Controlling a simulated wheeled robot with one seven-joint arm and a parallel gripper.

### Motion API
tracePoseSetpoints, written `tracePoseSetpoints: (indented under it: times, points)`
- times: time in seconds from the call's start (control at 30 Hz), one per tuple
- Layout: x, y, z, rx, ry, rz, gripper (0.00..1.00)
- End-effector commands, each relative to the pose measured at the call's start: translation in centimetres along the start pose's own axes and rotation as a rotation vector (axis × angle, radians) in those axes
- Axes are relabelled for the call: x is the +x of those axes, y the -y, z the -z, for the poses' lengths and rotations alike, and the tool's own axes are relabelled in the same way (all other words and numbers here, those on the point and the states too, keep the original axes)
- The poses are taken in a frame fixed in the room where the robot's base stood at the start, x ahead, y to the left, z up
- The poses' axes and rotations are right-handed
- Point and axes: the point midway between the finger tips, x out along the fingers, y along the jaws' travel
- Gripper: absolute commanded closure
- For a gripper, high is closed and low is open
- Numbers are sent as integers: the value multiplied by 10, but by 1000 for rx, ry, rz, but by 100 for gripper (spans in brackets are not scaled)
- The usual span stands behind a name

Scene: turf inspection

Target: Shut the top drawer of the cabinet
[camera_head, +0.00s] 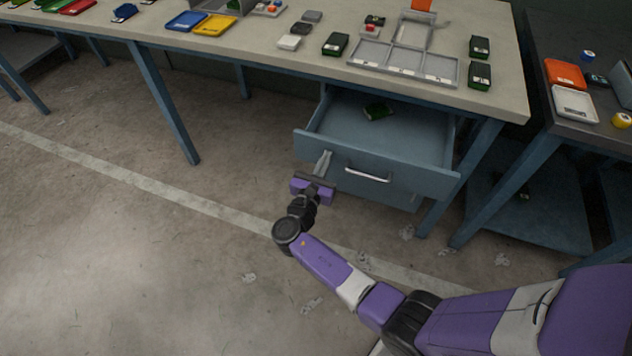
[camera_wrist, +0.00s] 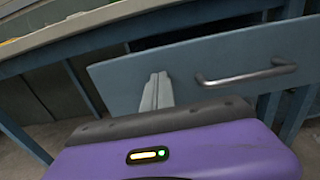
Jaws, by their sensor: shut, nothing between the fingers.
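In the wrist view the fingers (camera_wrist: 156,90) are in front of the drawer face, left of the handle. I cannot tell whether the fingertips touch the face. The cabinet body (camera_head: 390,196) below is mostly hidden by the drawer.
The workbench (camera_head: 270,48) above holds trays and several small boxes. Its blue legs stand left (camera_head: 165,105) and right of the cabinet. A second dark table (camera_head: 560,100) stands at the right. The floor (camera_head: 130,240) in front and left is open, with a pale line and small litter.

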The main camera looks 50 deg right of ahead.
Motion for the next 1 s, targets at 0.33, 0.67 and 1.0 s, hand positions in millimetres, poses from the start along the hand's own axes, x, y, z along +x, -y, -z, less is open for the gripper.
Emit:
tracePoseSetpoints:
  times: [0.33, 0.67, 1.0]
  points:
    - [101, 1, 4, 2, 2, 5, 100]
    - [178, 1, 4, 2, 2, 3, 100]
    - [215, 0, 1, 1, 1, 1, 100]
